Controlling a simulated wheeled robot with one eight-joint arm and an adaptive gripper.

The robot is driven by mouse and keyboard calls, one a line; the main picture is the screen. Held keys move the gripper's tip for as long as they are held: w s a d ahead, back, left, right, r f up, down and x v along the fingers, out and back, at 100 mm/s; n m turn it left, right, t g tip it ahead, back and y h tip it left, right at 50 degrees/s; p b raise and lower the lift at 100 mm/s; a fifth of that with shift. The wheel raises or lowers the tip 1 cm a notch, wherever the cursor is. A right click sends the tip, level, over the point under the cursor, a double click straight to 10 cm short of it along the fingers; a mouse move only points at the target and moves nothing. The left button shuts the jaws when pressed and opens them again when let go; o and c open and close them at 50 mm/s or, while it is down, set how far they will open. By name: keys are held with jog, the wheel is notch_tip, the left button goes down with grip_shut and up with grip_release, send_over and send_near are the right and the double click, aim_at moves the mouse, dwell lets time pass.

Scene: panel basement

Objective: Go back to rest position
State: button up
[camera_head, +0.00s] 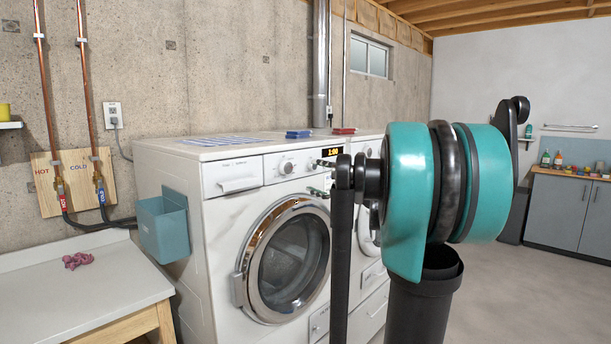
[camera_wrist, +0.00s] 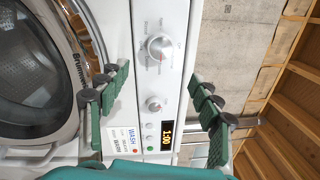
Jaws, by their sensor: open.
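My gripper (camera_wrist: 157,95) is open in the wrist view, with nothing between its two green and grey fingers. It faces the control panel of the white washing machine (camera_wrist: 145,20), which appears turned on its side. In the head view my arm stands in front of the washing machine (camera_head: 225,235). Only small fingertip parts of my gripper (camera_head: 320,178) show there, near the panel. Whether they touch it is unclear. The round door (camera_head: 290,260) looks shut.
A second machine stands right of the washer, mostly behind my arm. A blue bin (camera_head: 163,230) hangs on the washer's left side. A counter (camera_head: 70,300) with a pink cloth (camera_head: 77,260) is front left. Grey cabinets (camera_head: 565,210) stand far right. Floor at right is clear.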

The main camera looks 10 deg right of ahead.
jog(key=shift+s+d, duration=0.45)
jog(key=shift+s, duration=0.15)
jog(key=shift+f, duration=0.1)
jog(key=s+a+f+n+g+h, duration=0.1)
jog(key=s+a+f+n+g, duration=0.15)
jog(key=s+a+f, duration=0.4)
jog(key=s+a+f+n+g+h, duration=0.1)
jog(key=s+f+n+g, duration=0.15)
jog(key=f, duration=0.75)
jog(key=s+a+f+n+g+h, duration=0.25)
jog(key=s+f, duration=0.25)
jog(key=f, duration=0.3)
jog(key=s+d+f+n+g+h, duration=0.2)
jog(key=s+d+f+h, duration=0.1)
jog(key=s+f, duration=0.5)
jog(key=s+d+f+n+g+h, duration=0.1)
jog(key=s+d+f+n+h, duration=0.2)
jog(key=s+f, duration=0.6)
jog(key=shift+s+d+g+h, duration=0.25)
jog(key=shift+g+h, duration=0.1)
jog(key=shift+n, duration=0.25)
jog(key=shift+c, duration=0.3)
